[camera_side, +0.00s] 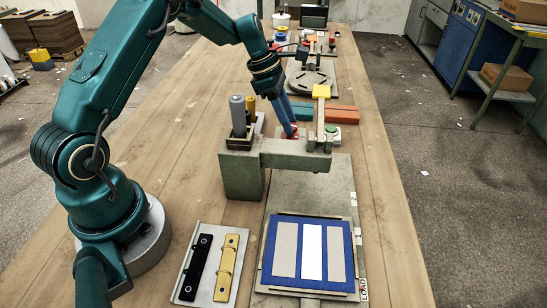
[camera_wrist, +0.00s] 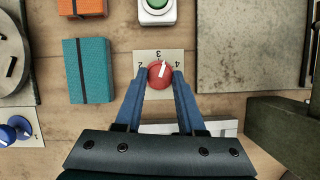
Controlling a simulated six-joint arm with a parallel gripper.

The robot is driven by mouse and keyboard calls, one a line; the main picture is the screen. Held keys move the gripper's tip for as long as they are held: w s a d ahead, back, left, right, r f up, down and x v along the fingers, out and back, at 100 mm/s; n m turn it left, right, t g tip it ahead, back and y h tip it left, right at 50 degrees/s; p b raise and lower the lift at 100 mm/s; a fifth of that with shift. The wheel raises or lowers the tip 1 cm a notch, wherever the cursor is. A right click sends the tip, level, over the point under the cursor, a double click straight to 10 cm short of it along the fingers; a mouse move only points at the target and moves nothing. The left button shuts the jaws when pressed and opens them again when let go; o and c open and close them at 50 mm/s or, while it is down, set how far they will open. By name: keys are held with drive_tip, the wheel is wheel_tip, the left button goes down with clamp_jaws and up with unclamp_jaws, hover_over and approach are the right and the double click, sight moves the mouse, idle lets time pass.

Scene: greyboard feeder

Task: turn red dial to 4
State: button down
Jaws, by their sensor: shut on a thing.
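The red dial (camera_wrist: 158,79) sits on a pale plate (camera_wrist: 143,91) marked 2 at left, 3 at top and 4 at right in the wrist view. Its white pointer points up and slightly right, between 3 and 4 and nearer 3. My gripper (camera_wrist: 160,74) has its blue fingers on both sides of the dial, shut on it. In the side view my gripper (camera_side: 292,135) reaches down behind the grey-green fixture. The dial there is small and partly hidden by the fingers.
A green button (camera_wrist: 157,3) in a white housing lies above the dial. A teal box (camera_wrist: 88,71) and an orange box (camera_wrist: 82,7) lie to the left, with blue knobs (camera_wrist: 14,130) farther left. The grey-green fixture (camera_side: 242,172) stands close to my gripper.

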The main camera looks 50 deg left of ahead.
drive_tip(key=shift+m, duration=0.4)
drive_tip(key=shift+w+a+m+g+h, duration=0.1)
drive_tip(key=shift+m+g+h, duration=0.3)
drive_tip(key=shift+m, duration=0.8)
drive_tip(key=shift+w+a+m+g+h, duration=0.1)
drive_tip(key=shift+m+g, duration=0.5)
drive_tip(key=shift+m, duration=0.6)
drive_tip(key=shift+r+m, duration=0.1)
drive_tip(key=shift+m, duration=0.2)
drive_tip(key=c, duration=0.5)
unclamp_jaws()
drive_tip(key=shift+d, duration=0.1)
